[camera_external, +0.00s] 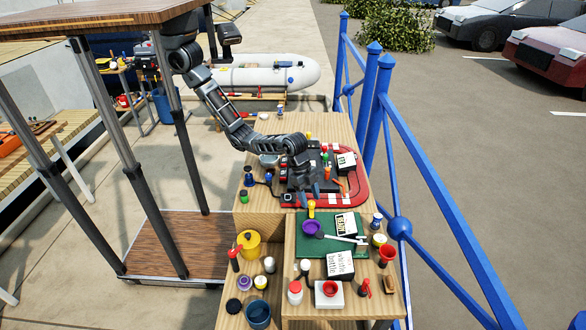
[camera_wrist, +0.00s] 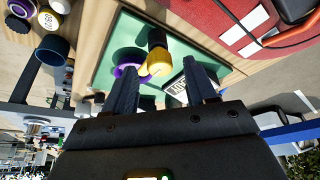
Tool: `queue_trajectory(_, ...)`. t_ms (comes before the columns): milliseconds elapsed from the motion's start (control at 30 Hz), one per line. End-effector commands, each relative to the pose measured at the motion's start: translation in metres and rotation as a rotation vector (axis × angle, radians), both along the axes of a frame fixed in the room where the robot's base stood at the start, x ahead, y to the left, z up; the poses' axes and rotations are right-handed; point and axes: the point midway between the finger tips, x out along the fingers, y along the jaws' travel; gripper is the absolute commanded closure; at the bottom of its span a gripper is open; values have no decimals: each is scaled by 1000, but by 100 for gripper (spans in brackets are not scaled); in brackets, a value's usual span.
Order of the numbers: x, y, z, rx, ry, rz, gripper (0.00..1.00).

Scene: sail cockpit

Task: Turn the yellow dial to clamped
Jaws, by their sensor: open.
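A yellow knob-like piece (camera_wrist: 157,62) with a dark end appears between my gripper's fingers in the wrist view. It also shows in the external view (camera_external: 311,209), at the far edge of a green board (camera_external: 300,249). I take it to be the yellow dial; no clamped mark can be read on it. My gripper (camera_wrist: 164,68) is open, one finger on each side of the piece in the picture. Contact cannot be told. In the external view my gripper (camera_external: 309,193) hangs just beyond the green board with its fingers toward it.
A purple round piece (camera_external: 312,229) lies close to the yellow piece. A lettered card (camera_external: 346,224) and a white-handled lever (camera_external: 343,238) are on the board's right. A red tray (camera_external: 357,190) lies beyond. Jars and cups crowd the near bench. A blue railing (camera_external: 425,135) runs along the right.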

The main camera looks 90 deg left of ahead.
Motion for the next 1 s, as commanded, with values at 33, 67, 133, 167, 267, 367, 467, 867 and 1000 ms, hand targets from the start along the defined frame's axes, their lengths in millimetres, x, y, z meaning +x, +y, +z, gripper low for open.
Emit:
queue_trajectory(33,-1,2,7,-3,-3,0,44)
queue_trajectory(67,-3,4,12,-3,-3,0,44)
queue_trajectory(133,-6,7,23,-3,-4,0,44)
queue_trajectory(167,-7,8,28,-2,-3,0,44)
queue_trajectory(267,-11,13,42,-2,-3,0,44)
queue_trajectory(367,-14,16,53,-2,-2,1,44)
queue_trajectory(467,-17,18,58,-1,0,1,44)
queue_trajectory(867,-17,19,60,0,0,1,44)
queue_trajectory(1000,-17,19,60,0,0,1,44)
